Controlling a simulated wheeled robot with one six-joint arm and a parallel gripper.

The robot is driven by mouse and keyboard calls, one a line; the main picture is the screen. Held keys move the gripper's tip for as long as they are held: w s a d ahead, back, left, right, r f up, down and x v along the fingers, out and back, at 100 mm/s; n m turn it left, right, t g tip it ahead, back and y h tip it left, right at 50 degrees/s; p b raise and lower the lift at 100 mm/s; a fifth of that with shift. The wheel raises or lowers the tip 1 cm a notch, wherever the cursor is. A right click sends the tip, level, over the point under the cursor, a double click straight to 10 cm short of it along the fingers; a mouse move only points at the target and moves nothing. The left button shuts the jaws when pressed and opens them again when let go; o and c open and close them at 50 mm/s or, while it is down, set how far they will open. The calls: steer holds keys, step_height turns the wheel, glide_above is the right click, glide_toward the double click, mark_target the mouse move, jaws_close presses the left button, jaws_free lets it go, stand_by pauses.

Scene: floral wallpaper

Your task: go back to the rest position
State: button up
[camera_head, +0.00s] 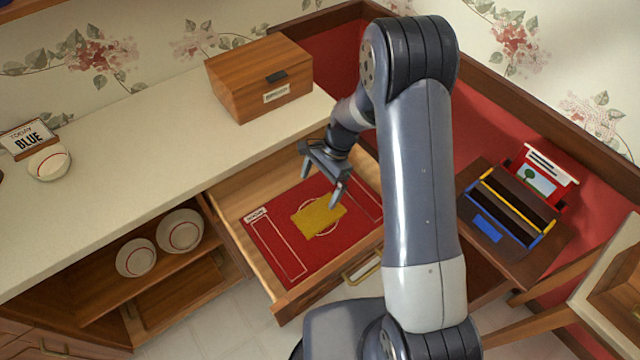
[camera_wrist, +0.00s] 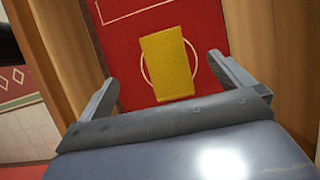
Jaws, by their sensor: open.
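My gripper (camera_head: 322,180) is open and empty above the open drawer (camera_head: 283,302). Its two fingers are spread wide, and in the wrist view the gripper (camera_wrist: 172,85) has nothing between its fingertips. A yellow cloth (camera_head: 318,219) lies flat on the red mat (camera_head: 275,247) in the drawer, over a white circle outline. The cloth (camera_wrist: 167,66) also shows in the wrist view, beyond the fingers and apart from them. My arm hides part of the drawer's right side.
A wooden box (camera_head: 262,85) stands on the pale counter (camera_head: 150,130). A sign reading BLUE (camera_head: 28,138) and a bowl (camera_head: 49,163) are at its left end. Two bowls sit on the shelf below.

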steer(key=shift+f, duration=0.1)
stand_by(0.4)
step_height(320, 180, down, 9)
steer(key=b, duration=0.6)
steer(key=shift+r, duration=0.3)
